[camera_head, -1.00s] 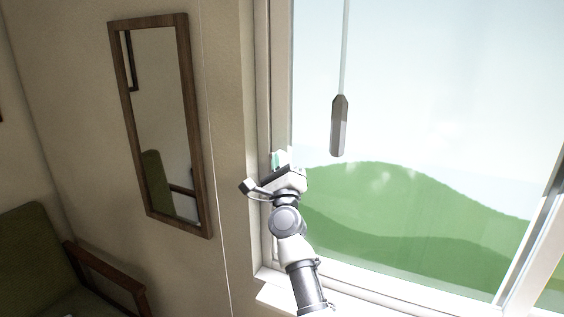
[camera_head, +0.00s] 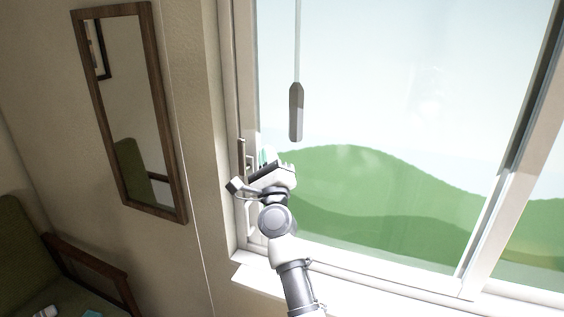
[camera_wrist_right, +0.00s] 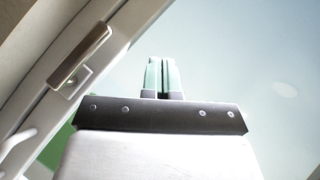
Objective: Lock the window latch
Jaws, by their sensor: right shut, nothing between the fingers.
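The window latch (camera_head: 242,154) is a narrow metal lever on the white left side of the window frame. In the right wrist view the latch (camera_wrist_right: 82,55) is a long brownish bar lying along the frame, with a small plate beside it. My right gripper (camera_head: 265,157) is just right of the latch in the head view, in front of the glass edge. Its green fingers (camera_wrist_right: 163,76) are shut together and empty, with a visible gap between them and the latch. My left gripper is not in view.
A grey pull weight (camera_head: 296,112) hangs on a cord before the glass. A white handle (camera_head: 249,216) is on the frame below the latch. A wood-framed mirror (camera_head: 174,150) hangs on the left wall. A green armchair (camera_head: 25,250) stands at lower left.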

